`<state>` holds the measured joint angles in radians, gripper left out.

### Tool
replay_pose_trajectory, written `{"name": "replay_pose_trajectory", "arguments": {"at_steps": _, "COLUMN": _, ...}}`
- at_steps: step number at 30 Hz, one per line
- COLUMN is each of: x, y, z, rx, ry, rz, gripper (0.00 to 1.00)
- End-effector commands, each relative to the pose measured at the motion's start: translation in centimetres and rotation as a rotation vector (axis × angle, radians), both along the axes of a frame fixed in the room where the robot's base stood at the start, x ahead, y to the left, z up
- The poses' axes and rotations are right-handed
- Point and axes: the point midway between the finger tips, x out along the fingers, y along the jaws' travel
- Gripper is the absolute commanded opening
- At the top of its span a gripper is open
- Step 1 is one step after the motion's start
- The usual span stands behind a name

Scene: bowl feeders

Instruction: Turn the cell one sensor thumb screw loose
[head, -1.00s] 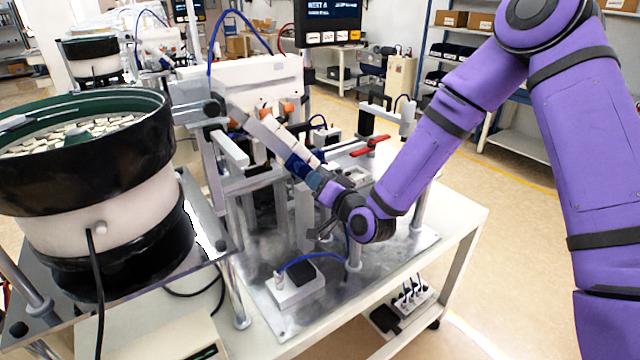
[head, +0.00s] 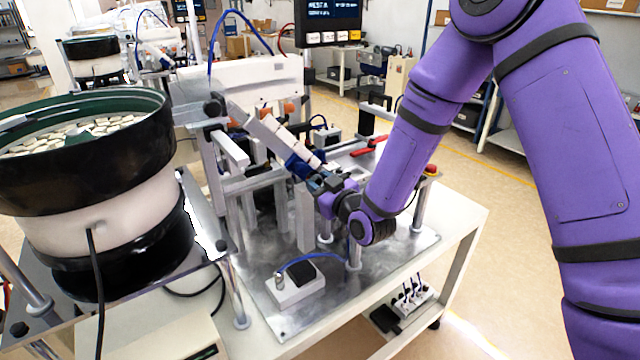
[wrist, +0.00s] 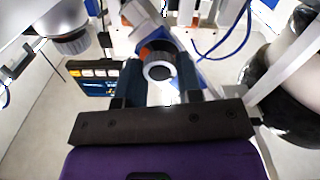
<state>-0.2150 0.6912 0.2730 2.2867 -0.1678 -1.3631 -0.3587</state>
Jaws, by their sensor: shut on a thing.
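An orange part and a pale bracket show just behind the knob. In the head view my gripper (head: 322,183) reaches in from the right to the lower end of the slanted feed track (head: 275,135) on the cell. The screw itself cannot be made out there, as my wrist and the track end crowd that spot.
A large black bowl feeder (head: 85,180) full of pale parts stands at the left. A red-handled clamp (head: 368,148) lies behind my wrist. A small white box with a blue cable (head: 295,288) sits on the front of the metal plate. A display (head: 330,22) hangs above.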

Motion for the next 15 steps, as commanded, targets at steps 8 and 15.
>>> {"name": "replay_pose_trajectory", "arguments": {"at_steps": 8, "x": -0.07, "y": 0.05, "z": -0.05, "rx": -0.143, "ry": -0.095, "rz": 0.002, "gripper": 0.10}}
{"name": "replay_pose_trajectory", "arguments": {"at_steps": 15, "x": -0.05, "y": 0.01, "z": -0.06, "rx": -0.206, "ry": -0.136, "rz": 0.000, "gripper": 0.10}}
